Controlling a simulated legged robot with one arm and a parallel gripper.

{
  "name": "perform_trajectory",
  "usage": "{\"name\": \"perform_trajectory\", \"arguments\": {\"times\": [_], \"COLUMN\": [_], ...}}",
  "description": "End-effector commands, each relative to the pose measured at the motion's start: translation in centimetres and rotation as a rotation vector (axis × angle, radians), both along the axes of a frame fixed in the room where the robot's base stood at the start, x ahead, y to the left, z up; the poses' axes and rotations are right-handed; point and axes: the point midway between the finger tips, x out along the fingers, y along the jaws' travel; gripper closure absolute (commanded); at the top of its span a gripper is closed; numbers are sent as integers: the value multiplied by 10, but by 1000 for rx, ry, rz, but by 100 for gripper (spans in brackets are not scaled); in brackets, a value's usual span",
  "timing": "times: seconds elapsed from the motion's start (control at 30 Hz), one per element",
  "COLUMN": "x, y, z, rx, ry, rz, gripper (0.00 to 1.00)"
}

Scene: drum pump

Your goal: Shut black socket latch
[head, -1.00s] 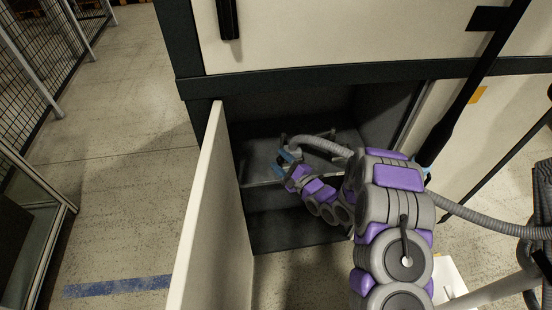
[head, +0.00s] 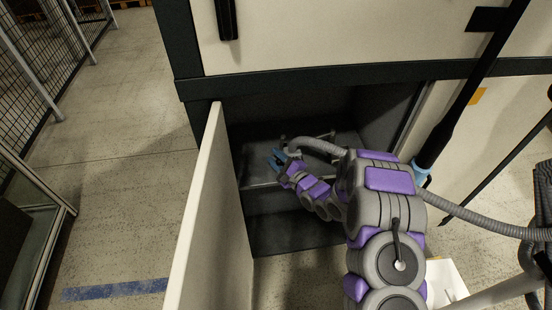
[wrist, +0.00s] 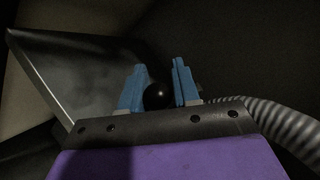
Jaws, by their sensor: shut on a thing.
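My gripper (head: 277,160) reaches into the open lower compartment of the cabinet, over the grey shelf. In the wrist view its two blue fingers (wrist: 158,88) are closed around a round black knob (wrist: 157,97). The knob sits between them, low near the gripper's dark front plate. I cannot tell whether it is part of the black socket latch. The socket and the rest of the latch cannot be made out in the dark interior.
The cream cabinet door (head: 200,215) stands open left of my arm. A ribbed grey hose (head: 322,147) runs inside beside my gripper, and shows at right in the wrist view (wrist: 285,125). A second hose (head: 480,223) hangs at right.

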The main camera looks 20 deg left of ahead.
Motion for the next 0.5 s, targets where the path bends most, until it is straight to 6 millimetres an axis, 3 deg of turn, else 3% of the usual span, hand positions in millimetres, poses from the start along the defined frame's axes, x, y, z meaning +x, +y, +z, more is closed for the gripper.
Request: {"name": "perform_trajectory", "arguments": {"times": [0.13, 0.5], "x": [-2, -2], "y": [1, 0], "z": [-4, -5], "rx": [-5, -8], "ry": [7, 12], "rz": [3, 9], "gripper": [100, 100]}}
